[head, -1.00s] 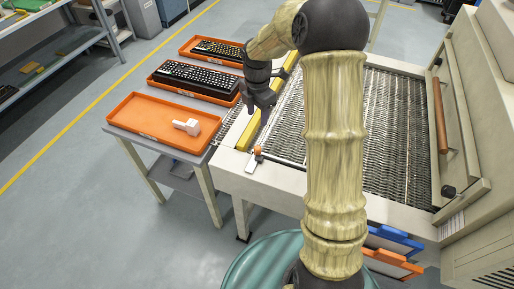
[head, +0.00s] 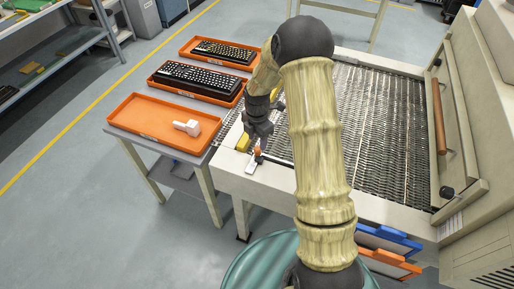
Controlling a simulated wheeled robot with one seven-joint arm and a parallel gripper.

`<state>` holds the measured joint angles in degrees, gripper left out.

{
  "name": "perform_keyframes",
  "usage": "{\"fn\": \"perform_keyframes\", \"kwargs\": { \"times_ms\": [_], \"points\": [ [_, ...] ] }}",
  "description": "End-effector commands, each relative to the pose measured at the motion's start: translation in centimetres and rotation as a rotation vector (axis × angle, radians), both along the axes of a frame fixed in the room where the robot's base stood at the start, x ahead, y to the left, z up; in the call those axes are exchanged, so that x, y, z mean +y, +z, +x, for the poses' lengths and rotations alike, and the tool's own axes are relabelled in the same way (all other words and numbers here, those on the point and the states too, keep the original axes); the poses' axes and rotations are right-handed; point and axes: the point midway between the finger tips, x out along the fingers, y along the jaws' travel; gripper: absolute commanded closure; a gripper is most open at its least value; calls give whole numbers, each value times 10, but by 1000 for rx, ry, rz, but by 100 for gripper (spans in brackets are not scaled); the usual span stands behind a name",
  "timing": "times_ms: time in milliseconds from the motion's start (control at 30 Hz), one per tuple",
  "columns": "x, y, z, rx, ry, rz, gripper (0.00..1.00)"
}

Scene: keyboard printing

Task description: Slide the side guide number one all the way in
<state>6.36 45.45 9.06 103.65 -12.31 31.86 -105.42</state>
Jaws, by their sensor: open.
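A yellow side guide (head: 243,144) runs along the left edge of the machine's metal mesh bed. Most of it is hidden behind my arm and gripper; its near end shows. No number is readable on it. Close by the guide's near end, a small orange knob (head: 258,151) stands on a pale slide plate (head: 252,164) at the bed's front left corner. My gripper (head: 260,139) is open, pointing down, just behind and above the orange knob. I cannot tell whether it touches the knob or the guide.
Left of the machine, a table holds an orange tray (head: 118,118) with a white block-like piece (head: 187,127), plus two trays with keyboards (head: 189,76). The mesh bed (head: 385,130) right of my arm is clear. The machine housing (head: 490,150) stands at the right.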

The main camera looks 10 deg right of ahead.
Motion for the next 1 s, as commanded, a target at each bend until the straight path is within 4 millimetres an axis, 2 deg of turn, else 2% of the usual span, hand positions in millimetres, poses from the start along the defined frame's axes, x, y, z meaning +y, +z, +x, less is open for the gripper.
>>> {"fn": "perform_keyframes", "kwargs": {
  "times_ms": [100, 300, 433, 667, 733, 933, 1000],
  "points": [
    [0, -22, -1, 4, -1, 0, 53],
    [0, -49, 0, 2, 0, 0, 53],
    [0, -57, 0, -1, 0, 0, 53],
    [0, -58, 0, -1, 0, 0, 53],
    [0, -58, 0, -1, 0, 0, 61],
    [0, -58, 0, -1, 0, 0, 100],
    [0, -58, 0, -1, 0, 0, 100]
  ]
}}
